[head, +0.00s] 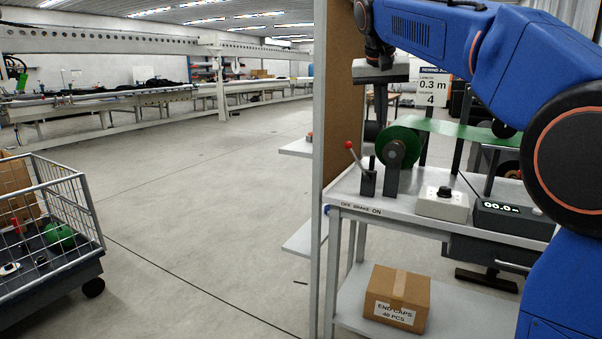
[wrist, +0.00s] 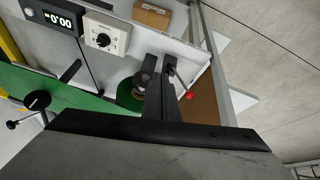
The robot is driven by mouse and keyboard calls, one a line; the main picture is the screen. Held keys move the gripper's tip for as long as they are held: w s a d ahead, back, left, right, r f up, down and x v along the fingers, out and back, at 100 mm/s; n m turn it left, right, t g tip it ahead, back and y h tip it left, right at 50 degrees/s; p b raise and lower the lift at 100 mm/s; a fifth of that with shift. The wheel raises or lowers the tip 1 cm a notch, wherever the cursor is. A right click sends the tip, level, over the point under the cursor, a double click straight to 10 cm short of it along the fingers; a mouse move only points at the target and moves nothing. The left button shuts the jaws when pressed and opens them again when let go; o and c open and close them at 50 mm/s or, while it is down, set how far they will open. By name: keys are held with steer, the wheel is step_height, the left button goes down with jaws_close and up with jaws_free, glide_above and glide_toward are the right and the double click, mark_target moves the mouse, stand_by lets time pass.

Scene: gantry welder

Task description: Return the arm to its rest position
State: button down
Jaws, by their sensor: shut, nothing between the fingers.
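My blue arm is raised at the right of the head view, bent over the bench. My gripper (head: 381,118) hangs from its wrist and points down, in front of the brown board. It is shut and empty. In the wrist view the dark fingers (wrist: 157,75) are together, above the bench and its green roll. In the head view the gripper appears just above and left of the green roll (head: 401,146); I cannot tell the exact gap.
The bench (head: 380,209) carries a red-knobbed brake lever (head: 354,158), a dial box (head: 442,204) and a length display (head: 504,217). A brown board (head: 340,100) stands at its left end. A carton (head: 396,298) sits below. A wire cart (head: 88,205) stands left; the floor between is clear.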

steer(key=s+d+f+n, duration=0.1)
steer(key=s+d+f, duration=0.1)
steer(key=s+f, duration=1)
steer(key=s+d+f+n+y, duration=0.1)
steer(key=s+d+f, duration=0.2)
steer(key=s+f, duration=0.8)
steer(key=s+d+f+n+y, duration=0.1)
steer(key=s+d+f, duration=0.1)
steer(key=s+f, duration=1)
steer(key=s, duration=0.5)
steer(key=shift+s+d+f+t, duration=0.3)
steer(key=shift+s+d, duration=0.05)
steer(key=shift+d, duration=0.1)
